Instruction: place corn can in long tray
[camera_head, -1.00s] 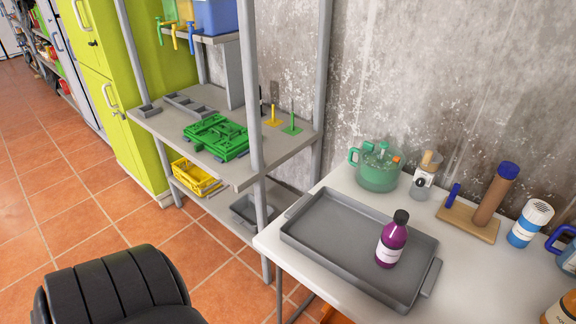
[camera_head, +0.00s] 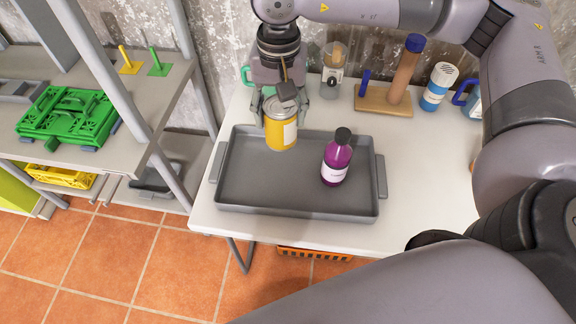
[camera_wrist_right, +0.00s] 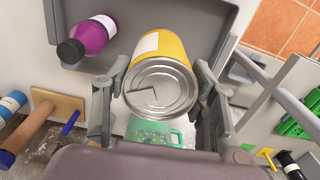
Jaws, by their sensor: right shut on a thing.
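The corn can is a yellow can (camera_head: 281,132) with a silver lid and a white label. My right gripper (camera_head: 284,118) is shut on it, over the back left part of the long tray. The can also shows in the right wrist view (camera_wrist_right: 163,80), between the two fingers (camera_wrist_right: 161,100), lid towards the camera. The long grey tray (camera_head: 262,190) lies on the white table. I cannot tell whether the can touches the tray floor. A purple bottle (camera_head: 337,160) with a black cap stands in the tray, right of the can. My left gripper is not in view.
Behind the tray are a wooden stand (camera_head: 386,100) with a brown post, a clear jar (camera_head: 332,82) and a blue-and-white container (camera_head: 437,88). A grey shelf (camera_head: 150,120) with a green rack (camera_head: 68,117) stands left of the table. The tray's front left is clear.

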